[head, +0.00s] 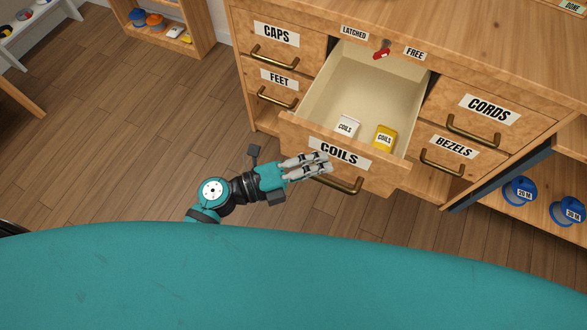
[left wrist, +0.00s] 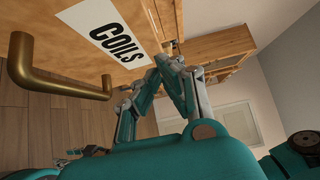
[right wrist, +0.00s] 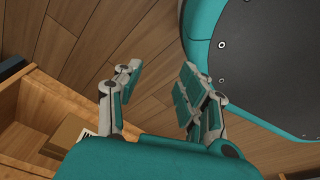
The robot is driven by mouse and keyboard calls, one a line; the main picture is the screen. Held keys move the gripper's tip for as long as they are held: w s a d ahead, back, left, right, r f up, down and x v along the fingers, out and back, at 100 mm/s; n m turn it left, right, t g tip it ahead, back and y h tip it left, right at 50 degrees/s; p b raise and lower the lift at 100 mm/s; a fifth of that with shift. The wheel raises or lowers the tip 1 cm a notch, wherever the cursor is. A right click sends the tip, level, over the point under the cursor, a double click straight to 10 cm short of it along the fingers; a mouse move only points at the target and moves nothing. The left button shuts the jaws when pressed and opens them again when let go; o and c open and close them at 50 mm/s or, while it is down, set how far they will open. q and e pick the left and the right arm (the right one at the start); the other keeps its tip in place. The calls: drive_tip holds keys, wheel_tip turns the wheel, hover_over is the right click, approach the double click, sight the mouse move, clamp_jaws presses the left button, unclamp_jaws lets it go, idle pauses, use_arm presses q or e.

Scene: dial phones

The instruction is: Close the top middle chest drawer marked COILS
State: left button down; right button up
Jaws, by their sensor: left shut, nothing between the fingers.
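The COILS drawer (head: 290,130) stands pulled well out of the chest in the head view, its cream inside showing. A white box (head: 347,126) and a yellow box (head: 384,137), both marked COILS, lie in it. My left gripper (head: 328,163) is shut and empty at the drawer front, by the COILS label (head: 340,152) and above the brass handle (head: 345,187).
A small red latch (head: 382,54) sits above the drawer between labels LATCHED and FREE, nearer the middle. Closed drawers CAPS (head: 275,45), FEET (head: 277,90), CORDS (head: 485,115) and BEZELS (head: 450,155) flank it. Blue spools (head: 520,191) stand on a lower shelf at right.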

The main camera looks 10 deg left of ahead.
sight(344, 144)
use_arm(q)
drive_tip(key=w, duration=0.3)
drive_tip(key=shift+w+d, duration=0.25)
drive_tip(key=shift+d, duration=0.1)
use_arm(e)
drive_tip(key=shift+w+a+r, duration=0.15)
drive_tip(key=shift+w+r, duration=0.25)
drive_tip(key=shift+w, duration=0.35)
use_arm(q)
drive_tip(key=shift+w, duration=0.1)
use_arm(e)
drive_tip(key=shift+s, duration=0.15)
